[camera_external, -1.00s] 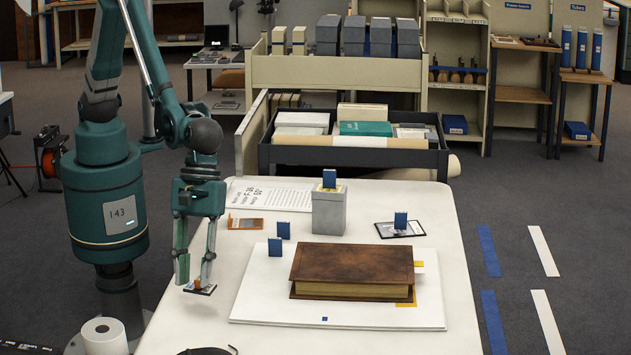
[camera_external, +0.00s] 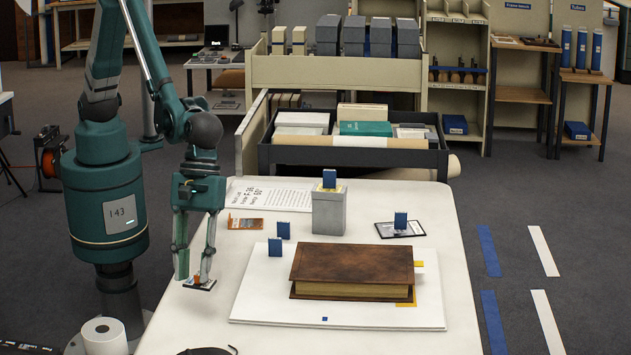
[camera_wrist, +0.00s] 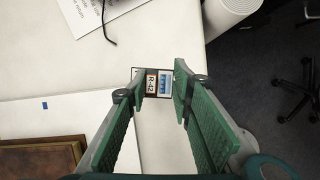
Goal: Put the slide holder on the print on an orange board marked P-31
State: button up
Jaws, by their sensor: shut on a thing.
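My gripper (camera_external: 195,281) is shut on a small flat dark-edged piece (camera_external: 203,286), which I take to be the slide holder. It hangs low over the left front of the white table. In the wrist view, between my fingertips (camera_wrist: 158,84), the slide holder (camera_wrist: 152,93) shows a brown label reading R-42 and a blue panel. The print on an orange board (camera_external: 245,224) lies flat farther back, behind and to the right of my gripper. Its mark is too small to read. Whether the slide holder clears the table is hard to tell.
A thick brown book (camera_external: 352,263) lies on a white board (camera_external: 250,308). Two small blue blocks (camera_external: 275,247) stand at that board's back left. A grey box (camera_external: 328,213) topped by a blue block stands behind. A dark-framed print (camera_external: 384,232) lies right. A text sheet (camera_external: 290,196) lies behind the orange board.

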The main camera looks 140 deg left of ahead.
jog(key=s+a, duration=0.5)
jog(key=a, duration=0.8)
jog(key=m, duration=0.2)
send_over(250, 225)
jog(key=s+a, duration=0.1)
jog(key=a, duration=0.1)
jog(key=shift+d+r+g+h, duration=0.2)
jog(key=shift+r+g+h, duration=0.1)
jog(key=shift+r+g, duration=0.1)
jog(key=shift+f, duration=0.15)
jog(key=shift+f+b, duration=0.95)
jog(key=shift+f, duration=2.05)
jog(key=shift+f+b, duration=0.55)
jog(key=shift+f, duration=1.35)
jog(key=shift+f, duration=0.1)
